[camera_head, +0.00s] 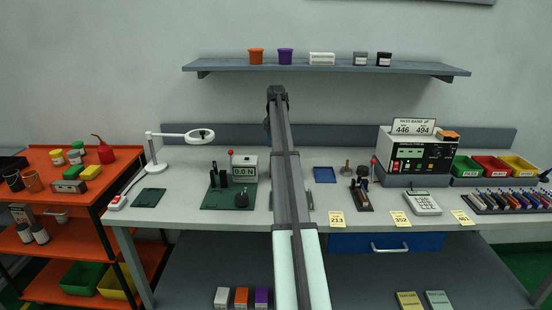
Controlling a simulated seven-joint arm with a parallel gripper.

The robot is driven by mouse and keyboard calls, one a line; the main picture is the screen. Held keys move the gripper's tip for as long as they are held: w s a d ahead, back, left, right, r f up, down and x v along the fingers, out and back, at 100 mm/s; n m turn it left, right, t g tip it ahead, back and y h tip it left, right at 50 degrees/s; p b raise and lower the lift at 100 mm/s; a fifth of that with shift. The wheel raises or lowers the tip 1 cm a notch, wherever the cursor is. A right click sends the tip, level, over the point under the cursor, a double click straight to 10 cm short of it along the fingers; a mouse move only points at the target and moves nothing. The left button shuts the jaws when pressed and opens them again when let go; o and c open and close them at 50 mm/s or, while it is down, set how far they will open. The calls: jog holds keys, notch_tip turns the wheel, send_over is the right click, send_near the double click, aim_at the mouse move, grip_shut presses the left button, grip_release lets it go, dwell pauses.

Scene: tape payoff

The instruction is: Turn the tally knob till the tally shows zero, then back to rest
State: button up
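I cannot pick out the tally or its knob for certain. A green board (214,204) on the bench left of my arm carries dark upright posts (218,178) and a small dark rounded piece (241,200). A boxed display (244,168) at its back reads 0.0 N. My arm runs up the middle of the picture and hides a strip of bench. A dark joint-like end shows at its top, before the shelf. I make out no gripper fingers.
A magnifier lamp (199,136) stands at the left. A tester (416,152) under a PASS BAND card, coloured bins (491,167) and a pen rack (509,201) fill the right. A red cart (76,206) stands left; a shelf (326,67) hangs above.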

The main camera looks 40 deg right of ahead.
notch_tip(320, 180, down, 8)
jog(key=shift+r, duration=0.2)
dwell(0.3)
grip_shut()
dwell(0.3)
